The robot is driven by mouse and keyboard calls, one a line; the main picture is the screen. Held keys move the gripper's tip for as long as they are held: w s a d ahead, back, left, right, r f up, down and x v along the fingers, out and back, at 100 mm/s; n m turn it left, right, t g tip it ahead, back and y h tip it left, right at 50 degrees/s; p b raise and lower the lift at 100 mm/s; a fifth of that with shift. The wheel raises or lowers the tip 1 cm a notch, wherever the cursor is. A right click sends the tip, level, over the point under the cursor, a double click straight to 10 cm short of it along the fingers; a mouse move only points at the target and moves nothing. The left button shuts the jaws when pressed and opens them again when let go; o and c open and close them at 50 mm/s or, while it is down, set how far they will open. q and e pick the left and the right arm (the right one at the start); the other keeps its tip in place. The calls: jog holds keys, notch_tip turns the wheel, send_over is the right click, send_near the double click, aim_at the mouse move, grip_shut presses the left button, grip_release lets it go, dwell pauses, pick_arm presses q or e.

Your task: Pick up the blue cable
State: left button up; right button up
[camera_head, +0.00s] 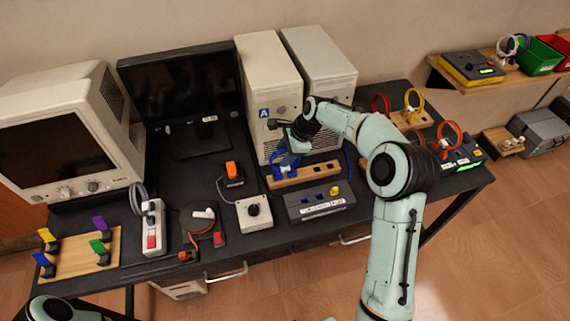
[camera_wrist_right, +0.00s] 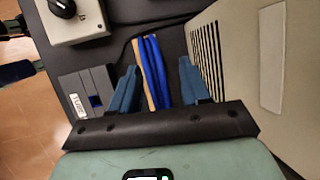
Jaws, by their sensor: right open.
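The blue cable (camera_head: 286,161) is a coiled loop at a wooden slotted block (camera_head: 305,174) in front of the beige computer towers. My right gripper (camera_head: 284,140) is just above and behind the loop, pointing down at it. In the right wrist view, the blue cable (camera_wrist_right: 153,62) shows as upright strands between the two open blue fingers of my right gripper (camera_wrist_right: 158,75), with gaps to both fingers. Whether any finger touches it cannot be told. My left gripper is not seen; only part of my left arm shows at the bottom left.
A beige tower (camera_head: 268,85) stands close behind the gripper. A grey switch box (camera_head: 320,202) and a white knob box (camera_head: 254,214) lie in front. Red (camera_head: 381,105), yellow (camera_head: 414,101) and orange (camera_head: 451,136) cable loops stand to the right.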

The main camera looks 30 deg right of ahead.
jog(key=shift+w+f, duration=0.1)
jog(key=shift+f, duration=0.15)
grip_shut()
jog(key=shift+a, duration=0.1)
